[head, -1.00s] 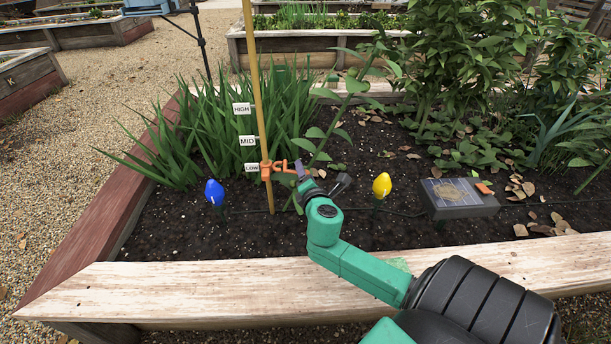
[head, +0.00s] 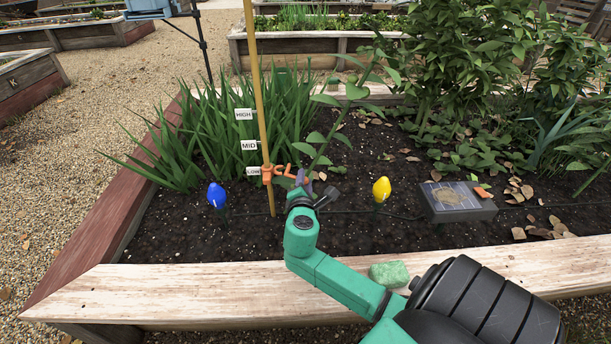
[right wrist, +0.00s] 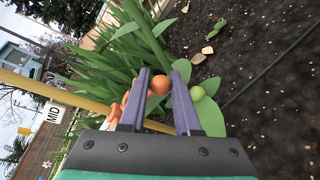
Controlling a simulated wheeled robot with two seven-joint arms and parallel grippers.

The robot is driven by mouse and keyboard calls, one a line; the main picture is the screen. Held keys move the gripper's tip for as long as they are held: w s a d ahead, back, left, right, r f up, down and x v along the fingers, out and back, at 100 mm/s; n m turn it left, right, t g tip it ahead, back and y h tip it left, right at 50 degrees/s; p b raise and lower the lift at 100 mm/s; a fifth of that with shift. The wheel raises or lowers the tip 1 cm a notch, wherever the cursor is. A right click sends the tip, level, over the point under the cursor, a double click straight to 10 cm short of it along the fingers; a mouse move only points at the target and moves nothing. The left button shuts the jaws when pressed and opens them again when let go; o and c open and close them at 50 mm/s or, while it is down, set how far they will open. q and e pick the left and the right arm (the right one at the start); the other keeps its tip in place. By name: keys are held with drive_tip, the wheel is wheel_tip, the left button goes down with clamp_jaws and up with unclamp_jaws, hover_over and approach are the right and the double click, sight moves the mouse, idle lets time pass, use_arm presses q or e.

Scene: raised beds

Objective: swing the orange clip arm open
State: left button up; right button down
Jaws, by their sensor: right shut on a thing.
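The orange clip (head: 267,173) sits around the bamboo stake (head: 263,130) beside the LOW tag. Its curved orange arm points right, toward my right gripper (head: 301,181). In the right wrist view, my two purple fingers (right wrist: 163,72) are shut on the clip arm's round orange end (right wrist: 160,85). More of the orange clip (right wrist: 116,112) shows left of the fingers, near the stake (right wrist: 55,93). A green plant stem (right wrist: 148,38) passes just beyond the fingertips. My left gripper is not in view.
Tags HIGH (head: 244,114) and MID (head: 249,145) are higher up the stake. A blue bulb (head: 217,195), a yellow bulb (head: 381,189) and a solar box (head: 456,201) stand in the soil. A green stone (head: 389,274) lies on the bed's front board (head: 220,285).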

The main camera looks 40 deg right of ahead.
use_arm(q)
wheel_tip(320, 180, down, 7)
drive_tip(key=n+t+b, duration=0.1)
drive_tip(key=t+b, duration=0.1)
drive_tip(key=b, duration=0.5)
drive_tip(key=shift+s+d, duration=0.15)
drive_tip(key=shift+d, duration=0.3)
use_arm(e)
drive_tip(key=a+m+g+h, duration=0.4)
drive_tip(key=a+m+g, duration=0.2)
drive_tip(key=m+g, duration=0.6)
drive_tip(key=shift+w+m+g, duration=0.3)
drive_tip(key=shift+g, duration=1.5)
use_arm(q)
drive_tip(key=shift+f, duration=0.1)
use_arm(e)
drive_tip(key=c, duration=0.7)
unclamp_jaws()
drive_tip(key=shift+f, duration=0.1)
drive_tip(key=shift+o, duration=0.2)
drive_tip(key=shift+h, duration=0.3)
